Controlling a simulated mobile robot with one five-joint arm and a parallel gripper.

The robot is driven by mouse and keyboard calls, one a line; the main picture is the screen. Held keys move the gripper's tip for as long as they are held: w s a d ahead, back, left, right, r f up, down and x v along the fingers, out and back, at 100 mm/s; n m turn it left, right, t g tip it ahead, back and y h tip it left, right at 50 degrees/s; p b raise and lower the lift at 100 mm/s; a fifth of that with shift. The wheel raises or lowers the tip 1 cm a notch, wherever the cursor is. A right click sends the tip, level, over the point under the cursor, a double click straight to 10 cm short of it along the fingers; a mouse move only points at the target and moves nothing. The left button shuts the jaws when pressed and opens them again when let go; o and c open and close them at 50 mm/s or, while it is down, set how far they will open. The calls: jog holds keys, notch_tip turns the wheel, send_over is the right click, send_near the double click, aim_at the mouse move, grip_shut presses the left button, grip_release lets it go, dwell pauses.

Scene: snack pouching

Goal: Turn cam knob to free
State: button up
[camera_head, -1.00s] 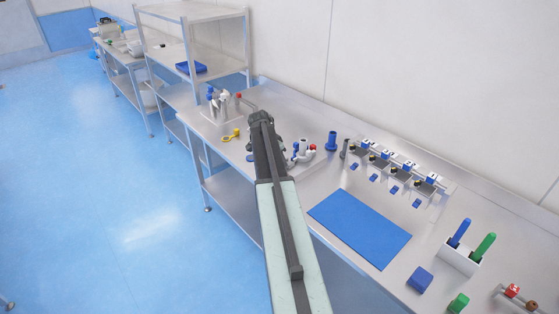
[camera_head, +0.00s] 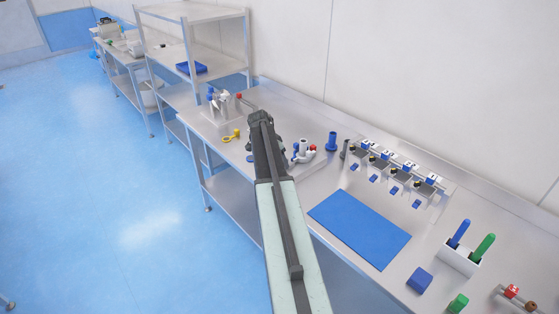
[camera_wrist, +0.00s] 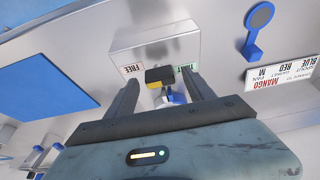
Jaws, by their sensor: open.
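The cam knob (camera_wrist: 158,76), a dark bar with a yellow face, shows in the wrist view in front of a shiny metal block (camera_wrist: 155,42). A FREE label (camera_wrist: 131,69) is left of the knob and a green-lettered label (camera_wrist: 187,70) is right of it, partly hidden by a finger. My gripper (camera_wrist: 161,88) is open, one finger on each side of the knob with visible gaps. In the head view, my gripper (camera_head: 262,119) is over the bench, and my arm hides the knob there.
A blue mat (camera_head: 360,228) lies on the bench (camera_head: 330,183). Right of my arm stand white fittings (camera_head: 303,148), a blue cylinder (camera_head: 332,141) and a row of dispensers (camera_head: 398,168). A yellow piece (camera_head: 231,136) lies left. The wrist view shows a MANGO sign (camera_wrist: 284,72) and blue paddle (camera_wrist: 259,18).

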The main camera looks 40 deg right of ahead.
jog(key=p+v, duration=0.6)
jog(key=v, duration=0.1)
jog(key=shift+r, duration=0.15)
jog(key=shift+a, duration=0.1)
